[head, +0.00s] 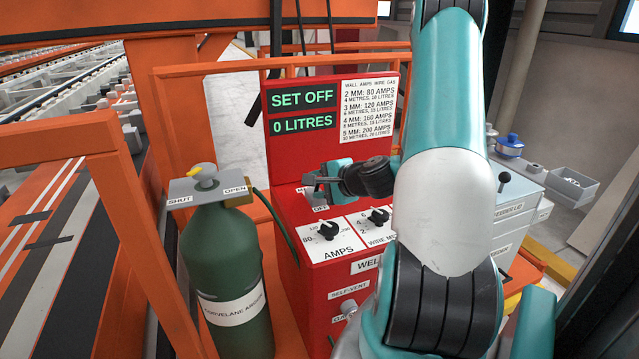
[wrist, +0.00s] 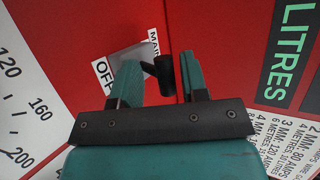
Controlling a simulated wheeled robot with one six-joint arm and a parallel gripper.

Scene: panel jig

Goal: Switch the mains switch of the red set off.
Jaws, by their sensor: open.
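The red set (head: 320,255) stands in the middle of the head view, its display (head: 302,110) reading "SET OFF" and "0 LITRES". The mains switch (wrist: 163,75) is a dark lever beside a pale plate (wrist: 125,62) with the words "MAIN" and "OFF", seen in the wrist view. My gripper (wrist: 159,62) is open, with one teal finger on each side of the lever. I cannot tell whether a finger touches it.
AMPS (head: 328,230) and WIRE (head: 378,216) knobs sit in front of the gripper. A green gas cylinder (head: 222,270) with a yellow-marked valve stands left of the set. Orange rails (head: 70,165) are at the left. A grey cabinet (head: 515,215) stands at the right.

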